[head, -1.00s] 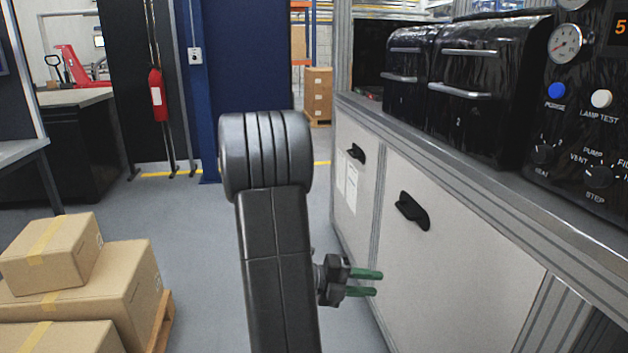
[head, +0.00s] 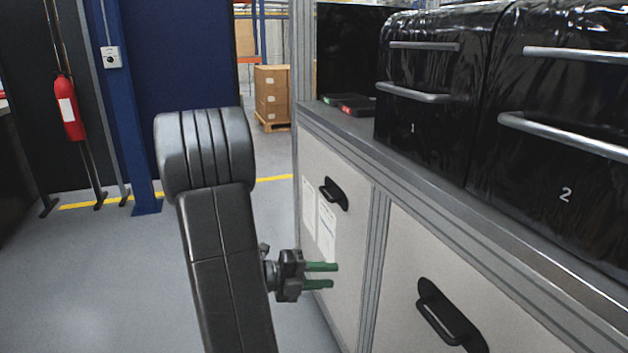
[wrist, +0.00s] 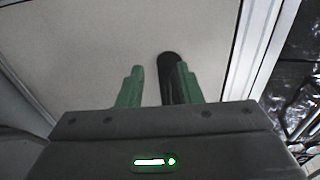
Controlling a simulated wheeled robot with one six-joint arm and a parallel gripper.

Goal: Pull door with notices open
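The door with notices (head: 350,235) is a pale panel, closed, with two white sheets (head: 318,222) on its left part. Its black handle (head: 333,193) sits near the top. My gripper (head: 328,276) has two green fingers spread apart, empty, in front of the notices and lower in the picture than the handle. In the wrist view my gripper (wrist: 158,86) is open toward a pale panel, and a black handle (wrist: 170,75) shows between the fingers, partly behind the right one. Contact is not visible; no notices show there.
A second pale door with a black handle (head: 450,315) is at the right. Black ovens (head: 435,90) stand on the counter (head: 350,123) above. Grey floor (head: 100,260) is open to the left. A fire extinguisher (head: 67,108) and boxes (head: 272,92) are farther back.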

